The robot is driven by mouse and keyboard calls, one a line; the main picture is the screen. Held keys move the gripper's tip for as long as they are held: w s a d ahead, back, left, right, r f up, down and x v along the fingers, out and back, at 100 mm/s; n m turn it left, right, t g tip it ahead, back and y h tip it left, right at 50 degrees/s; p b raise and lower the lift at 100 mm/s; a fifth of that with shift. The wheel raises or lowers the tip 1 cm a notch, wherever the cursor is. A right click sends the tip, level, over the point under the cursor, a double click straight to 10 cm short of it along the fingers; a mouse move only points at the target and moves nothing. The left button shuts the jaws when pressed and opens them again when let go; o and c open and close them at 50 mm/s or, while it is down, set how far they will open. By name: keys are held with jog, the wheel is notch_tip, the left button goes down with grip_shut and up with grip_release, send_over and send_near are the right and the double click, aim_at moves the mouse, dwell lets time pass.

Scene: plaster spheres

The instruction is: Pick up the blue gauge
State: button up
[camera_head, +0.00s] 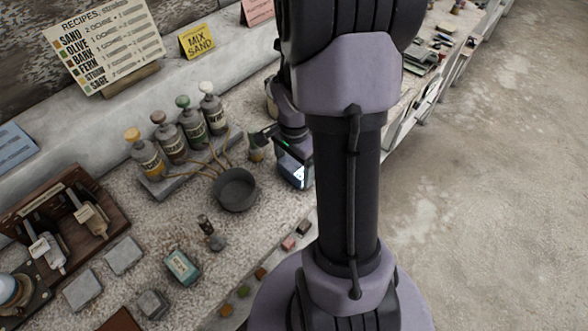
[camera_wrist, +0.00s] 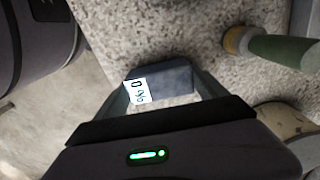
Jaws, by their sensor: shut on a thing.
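The blue gauge (camera_wrist: 176,79) is a small blue-grey block with a lit white display, seen in the wrist view between my two fingers. My gripper (camera_wrist: 162,88) is shut on it, one finger on each side. In the head view the gauge's bright display (camera_head: 296,172) shows just left of my arm, below my gripper's green light. My arm hides part of the gripper there. I cannot tell whether the gauge touches the counter.
On the counter (camera_head: 165,223) stand a dark bowl (camera_head: 234,190), several capped bottles (camera_head: 190,123) and a teal box (camera_head: 182,267). Small coloured blocks line the front edge.

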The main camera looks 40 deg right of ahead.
aim_at(295, 167)
notch_tip(295, 167, up, 4)
jog(key=p, duration=0.2)
jog(key=shift+s+p, duration=0.15)
jog(key=shift+p, duration=0.15)
jog(key=s+r+p, duration=0.1)
jog(key=s, duration=1.4)
jog(key=shift+s+d, duration=0.35)
jog(key=shift+d, duration=0.1)
